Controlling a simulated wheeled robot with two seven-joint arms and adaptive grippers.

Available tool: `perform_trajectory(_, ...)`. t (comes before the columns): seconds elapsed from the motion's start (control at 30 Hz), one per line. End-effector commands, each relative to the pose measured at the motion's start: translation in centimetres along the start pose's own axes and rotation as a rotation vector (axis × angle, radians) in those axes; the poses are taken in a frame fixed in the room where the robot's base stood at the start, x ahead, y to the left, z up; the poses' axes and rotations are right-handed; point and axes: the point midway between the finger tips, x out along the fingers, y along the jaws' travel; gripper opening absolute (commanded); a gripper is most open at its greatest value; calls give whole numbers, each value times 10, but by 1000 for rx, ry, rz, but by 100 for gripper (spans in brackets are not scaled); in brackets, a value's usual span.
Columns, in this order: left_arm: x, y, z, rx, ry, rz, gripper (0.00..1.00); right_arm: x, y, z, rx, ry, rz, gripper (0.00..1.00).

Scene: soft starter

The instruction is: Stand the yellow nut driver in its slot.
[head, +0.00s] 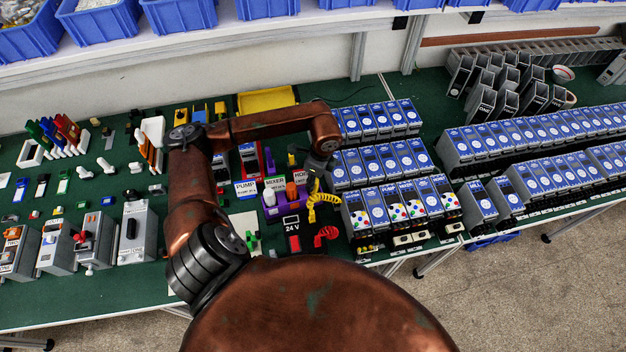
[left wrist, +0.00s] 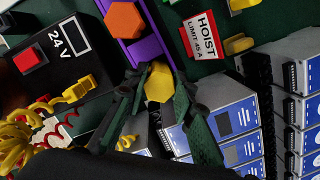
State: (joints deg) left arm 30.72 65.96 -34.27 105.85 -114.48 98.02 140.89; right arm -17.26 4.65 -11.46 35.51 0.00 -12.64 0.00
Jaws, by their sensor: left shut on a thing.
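The yellow nut driver (left wrist: 158,82) shows its six-sided handle end in the left wrist view, between the fingers of my left gripper (left wrist: 155,95), which is shut on it. It is at the near end of the purple rack (left wrist: 139,52). Its lower part is hidden, so I cannot tell whether it is in a slot. An orange driver (left wrist: 125,19) stands in the rack farther along. In the head view the purple rack (head: 283,209) holds the orange driver (head: 291,190) and a white one (head: 269,197); my left gripper (head: 318,172) is at its right end. My right gripper is not in view.
A black 24 V box (head: 292,238) with a red button, a coiled yellow cord (head: 325,199) and a red coil (head: 326,235) lie close by. A HOIST sign (left wrist: 203,32) is beside the rack. Rows of blue-fronted units (head: 385,165) stand close on the right.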

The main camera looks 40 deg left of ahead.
Motion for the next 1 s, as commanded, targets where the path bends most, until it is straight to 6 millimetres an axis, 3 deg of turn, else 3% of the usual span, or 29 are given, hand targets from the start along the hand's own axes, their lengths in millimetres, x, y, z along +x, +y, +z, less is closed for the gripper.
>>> perform_trajectory(0.13, 2, 0, 0, 0, 0, 0, 0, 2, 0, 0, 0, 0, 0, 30)
perform_trajectory(0.17, 2, 0, 0, 0, 0, 0, 24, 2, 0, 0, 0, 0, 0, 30)
perform_trajectory(0.43, 2, 0, 0, 0, 0, 0, 42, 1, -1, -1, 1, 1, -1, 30)
perform_trajectory(0.77, -1, 0, 0, 0, 0, 0, 44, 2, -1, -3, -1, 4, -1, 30)
perform_trajectory(1.0, -35, -1, 0, 1, 1, -5, 44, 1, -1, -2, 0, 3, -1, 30)
